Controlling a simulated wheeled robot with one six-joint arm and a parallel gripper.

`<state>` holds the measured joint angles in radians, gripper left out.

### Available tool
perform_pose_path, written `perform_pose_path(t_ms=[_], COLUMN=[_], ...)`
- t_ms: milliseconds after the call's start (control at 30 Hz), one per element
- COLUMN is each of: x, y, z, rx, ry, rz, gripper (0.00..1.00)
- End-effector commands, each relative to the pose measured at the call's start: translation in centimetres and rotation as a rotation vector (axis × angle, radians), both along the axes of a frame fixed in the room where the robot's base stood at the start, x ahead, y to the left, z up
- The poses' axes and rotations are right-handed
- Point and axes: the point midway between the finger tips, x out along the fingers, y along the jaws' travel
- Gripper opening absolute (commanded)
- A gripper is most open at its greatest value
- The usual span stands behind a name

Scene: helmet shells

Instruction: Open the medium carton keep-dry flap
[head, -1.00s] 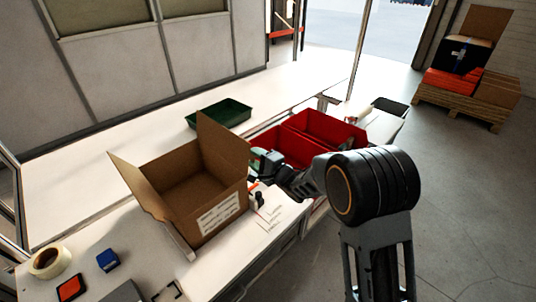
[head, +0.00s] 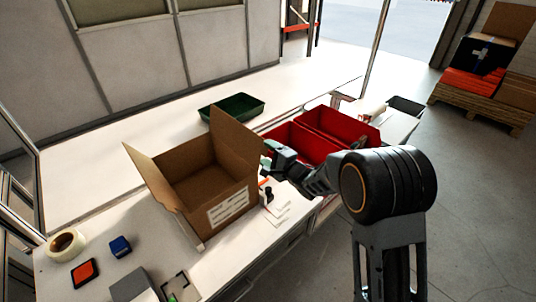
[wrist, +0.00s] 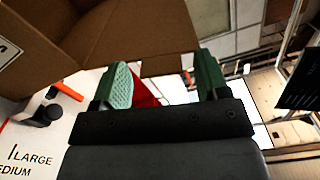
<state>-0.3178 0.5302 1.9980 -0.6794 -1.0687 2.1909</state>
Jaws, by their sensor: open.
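In the head view an open cardboard carton (head: 205,183) stands on the white bench, with a white label on its near side. One flap (head: 154,178) leans outward at the left and another flap (head: 236,138) stands raised at the right back. My gripper (head: 268,157) is at the carton's right side, by the raised flap. In the wrist view the carton (wrist: 90,35) fills the upper left, and my gripper (wrist: 165,85) shows two green fingers spread apart with nothing clearly between them. Whether a finger touches the cardboard I cannot tell.
Red bins (head: 340,128) stand behind my arm, and a green tray (head: 231,108) sits behind the carton. A tape roll (head: 66,244), a blue block (head: 120,246) and an orange pad (head: 85,273) lie at the front left. Printed cards (head: 277,214) lie right of the carton.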

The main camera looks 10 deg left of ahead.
Motion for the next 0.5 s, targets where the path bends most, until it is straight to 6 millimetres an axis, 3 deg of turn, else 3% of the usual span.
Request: perform_pose_path(t_ms=[267,500], x=[-0.7,-3.6], y=[-1.0,-4.6], z=[0.0,-0.1], rx=[0.0,0.001], ry=[-0.001,-0.001], rz=[-0.002,-0.003], gripper=[0.68,0.68])
